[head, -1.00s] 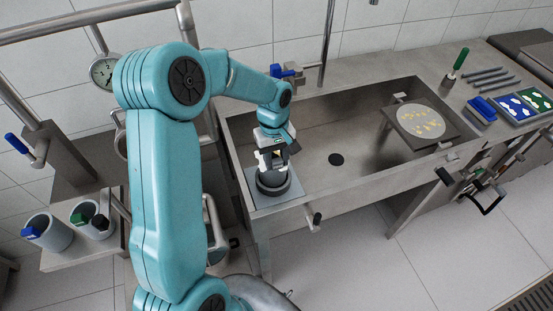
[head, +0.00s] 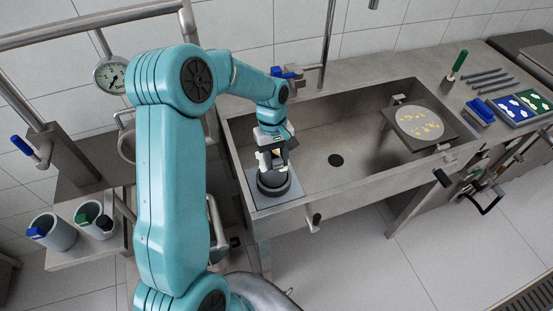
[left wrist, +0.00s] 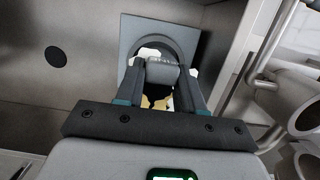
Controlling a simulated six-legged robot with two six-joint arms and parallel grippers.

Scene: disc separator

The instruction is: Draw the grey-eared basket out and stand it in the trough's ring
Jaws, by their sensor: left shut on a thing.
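My left gripper (head: 272,166) points down over the left end of the trough (head: 355,186). It is shut on a grey block-like ear (left wrist: 161,75) of the grey-eared basket, which shows between the fingers in the left wrist view. Below it is a dark round ring (head: 275,190) on a grey square plate (head: 262,203); the ring also shows in the left wrist view (left wrist: 186,50). The basket's body is largely hidden by the fingers, and I cannot tell how deep it sits in the ring. My right gripper is not in view.
A round tray (head: 420,123) with yellow bits stands at the trough's right. Cups with a blue lug (head: 36,233) and a green lug (head: 82,218) stand on the left shelf. A gauge (head: 112,74) is behind my arm. The trough's middle, around the drain (head: 336,160), is clear.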

